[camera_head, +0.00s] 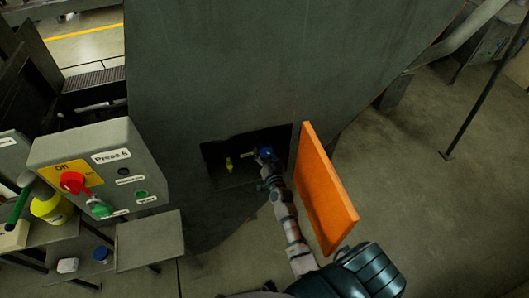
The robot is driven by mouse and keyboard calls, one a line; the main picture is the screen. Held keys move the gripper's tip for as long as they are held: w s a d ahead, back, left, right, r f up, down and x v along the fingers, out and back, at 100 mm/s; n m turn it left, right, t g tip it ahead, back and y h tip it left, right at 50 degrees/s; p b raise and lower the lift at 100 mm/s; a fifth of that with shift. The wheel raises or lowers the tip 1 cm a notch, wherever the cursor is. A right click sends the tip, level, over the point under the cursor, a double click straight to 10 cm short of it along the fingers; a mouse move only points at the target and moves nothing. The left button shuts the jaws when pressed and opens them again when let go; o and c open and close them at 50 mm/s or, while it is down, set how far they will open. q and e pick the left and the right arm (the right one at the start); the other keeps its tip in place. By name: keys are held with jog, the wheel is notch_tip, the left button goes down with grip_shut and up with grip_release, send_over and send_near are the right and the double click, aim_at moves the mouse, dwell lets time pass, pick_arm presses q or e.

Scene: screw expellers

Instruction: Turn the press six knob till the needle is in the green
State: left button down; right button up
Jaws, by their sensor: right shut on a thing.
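The Press 6 control box (98,168) stands at the left, with a red knob (73,182) on a yellow plate marked "Off". In the grey machine wall, a dark recess (222,178) lies open behind an orange door (322,190). My right arm reaches into it, and my right gripper (266,163) is shut on what looks like a blue knob (264,152). The fingers partly cover it and are small in view. A yellow piece (229,163) sits left of it in the recess. No needle or green band can be made out. My left gripper is out of view.
The orange door stands swung out close to the right of my arm. A small table (150,240) is below the control box, with a yellow container (52,208) at the far left. The floor at the right (430,220) is clear, apart from a thin post.

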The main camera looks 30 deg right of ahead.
jog(key=shift+m, duration=0.6)
jog(key=o, duration=1.1)
jog(key=shift+o, duration=0.2)
jog(key=v, duration=1.2)
